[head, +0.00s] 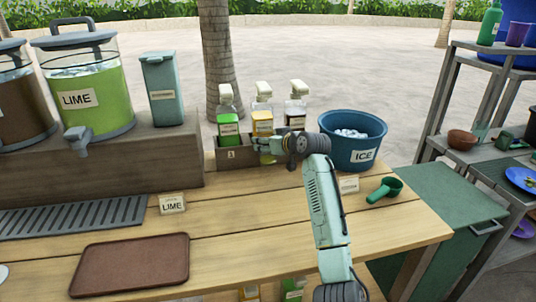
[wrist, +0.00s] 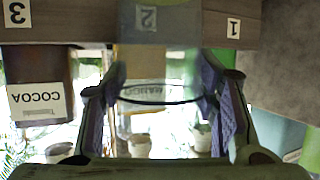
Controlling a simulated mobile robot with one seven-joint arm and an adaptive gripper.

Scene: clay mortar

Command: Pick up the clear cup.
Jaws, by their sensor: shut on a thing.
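The clear cup (wrist: 165,80) is between my gripper's two purple-padded fingers in the wrist view, with its dark curved rim showing. The wrist picture appears upside down. My gripper (wrist: 162,98) is shut on the cup's sides. In the head view my gripper (head: 270,147) is at the front of the small bottle box, before the middle slot. The cup is small and mostly hidden there, so I cannot tell whether its base touches anything. A mango label shows through the cup in the wrist view.
The wooden box (head: 232,157) holds three pump bottles, including a green one (head: 228,130) and a yellow one (head: 262,124). A blue ice bucket (head: 352,150) stands right of my gripper, with a green scoop (head: 385,190) nearby. A brown tray (head: 130,264) lies front left. The counter's middle is mostly clear.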

